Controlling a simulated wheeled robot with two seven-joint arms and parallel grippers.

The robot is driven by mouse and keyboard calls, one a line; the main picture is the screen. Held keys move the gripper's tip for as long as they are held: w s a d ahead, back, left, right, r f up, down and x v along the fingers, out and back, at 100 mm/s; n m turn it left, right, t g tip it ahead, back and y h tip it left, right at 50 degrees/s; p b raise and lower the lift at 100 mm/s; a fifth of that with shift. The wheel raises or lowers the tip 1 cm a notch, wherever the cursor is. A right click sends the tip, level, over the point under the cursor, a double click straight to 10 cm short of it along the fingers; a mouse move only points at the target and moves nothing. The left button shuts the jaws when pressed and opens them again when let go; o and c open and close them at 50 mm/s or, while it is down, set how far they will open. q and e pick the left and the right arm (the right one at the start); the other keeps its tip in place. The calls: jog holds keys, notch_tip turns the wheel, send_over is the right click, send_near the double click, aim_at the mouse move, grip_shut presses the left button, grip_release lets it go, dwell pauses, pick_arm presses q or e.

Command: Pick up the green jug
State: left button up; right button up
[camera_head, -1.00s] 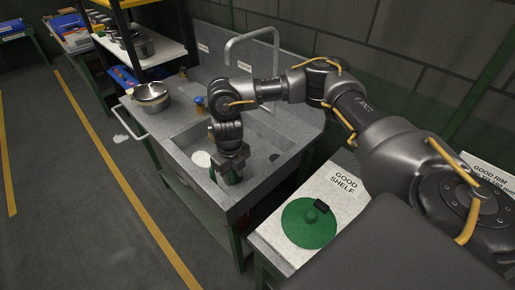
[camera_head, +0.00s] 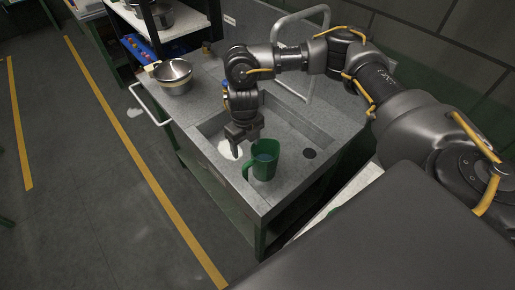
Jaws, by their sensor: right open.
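The green jug (camera_head: 265,161) stands upright in the sink basin (camera_head: 293,143), near its front edge. Its handle is on the left side, toward the front rim. My right gripper (camera_head: 240,146) points down above the basin, just left of and behind the jug. It is open and looks apart from the jug, with nothing between its fingers. My left gripper is out of view.
A steel pot (camera_head: 174,76) stands on the counter left of the basin. A round white thing (camera_head: 229,149) lies in the basin beside my gripper. A tall faucet (camera_head: 304,50) rises behind. The drain (camera_head: 309,153) is right of the jug, with bare basin floor around it.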

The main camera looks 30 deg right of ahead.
aim_at(248, 162)
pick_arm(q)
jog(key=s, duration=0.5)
pick_arm(e)
jog(key=shift+o, duration=0.9)
jog(key=f, duration=0.1)
jog(key=s+f, duration=0.1)
jog(key=f, duration=0.1)
jog(key=shift+s+a+f, duration=0.1)
jog(key=shift+s+f, duration=0.05)
jog(key=shift+s, duration=0.15)
jog(key=shift+w+f, duration=0.65)
jog(key=shift+f, duration=0.3)
jog(key=shift+p, duration=0.35)
jog(key=shift+s+f+p, duration=0.2)
jog(key=shift+f+p, duration=0.25)
jog(key=shift+s+f+p, duration=0.2)
jog(key=shift+f+p, duration=0.25)
notch_tip(248, 162, down, 2)
jog(key=shift+w+f, duration=0.15)
jog(key=shift+f, duration=0.5)
jog(key=shift+c, duration=0.3)
jog(key=c, duration=0.5)
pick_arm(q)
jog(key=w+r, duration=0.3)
pick_arm(e)
jog(key=shift+r, duration=0.1)
jog(key=c, duration=0.9)
